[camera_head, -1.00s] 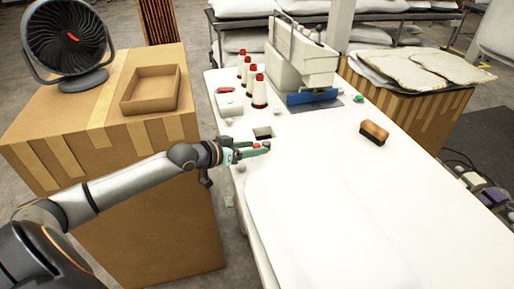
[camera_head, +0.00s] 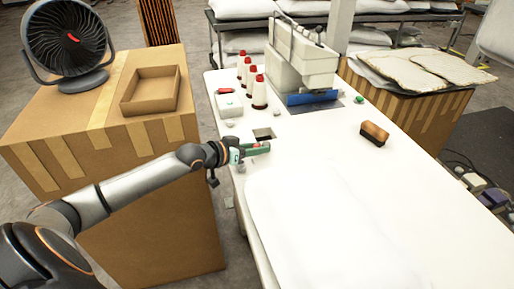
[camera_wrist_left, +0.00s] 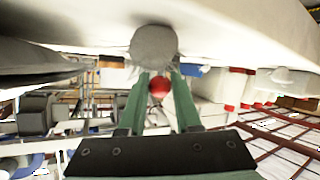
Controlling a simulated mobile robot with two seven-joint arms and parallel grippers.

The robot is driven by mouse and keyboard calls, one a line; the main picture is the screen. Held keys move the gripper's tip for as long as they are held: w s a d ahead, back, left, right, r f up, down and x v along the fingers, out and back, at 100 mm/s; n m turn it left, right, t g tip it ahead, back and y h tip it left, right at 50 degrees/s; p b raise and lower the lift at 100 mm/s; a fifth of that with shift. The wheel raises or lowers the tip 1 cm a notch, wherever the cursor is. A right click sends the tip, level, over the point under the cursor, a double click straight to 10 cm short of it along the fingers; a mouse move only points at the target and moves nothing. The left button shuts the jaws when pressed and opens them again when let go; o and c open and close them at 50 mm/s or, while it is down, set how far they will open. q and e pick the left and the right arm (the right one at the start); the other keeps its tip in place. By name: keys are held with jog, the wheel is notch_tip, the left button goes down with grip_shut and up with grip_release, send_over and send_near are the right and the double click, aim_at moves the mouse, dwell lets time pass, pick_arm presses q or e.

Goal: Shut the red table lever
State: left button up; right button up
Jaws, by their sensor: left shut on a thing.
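The red table lever's round red knob (camera_wrist_left: 159,86) sits between the green fingertips in the left wrist view. In the head view only a small red spot of the lever (camera_head: 256,145) shows above the fingers. My left gripper (camera_head: 260,149) is at the left edge of the white table (camera_head: 310,142), just in front of the square opening. Its fingers (camera_wrist_left: 160,92) are shut on the lever knob. The lever's shaft is mostly hidden. My right gripper is not in view.
A square opening (camera_head: 264,134) lies just behind the gripper. Red-topped thread cones (camera_head: 259,93) and a sewing machine (camera_head: 303,60) stand farther back. A brush (camera_head: 374,133) lies to the right. A white pillow cover (camera_head: 330,220) covers the near table. A cardboard box (camera_head: 160,225) stands left.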

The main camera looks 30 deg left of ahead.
pick_arm(q)
grip_shut()
dwell(0.8)
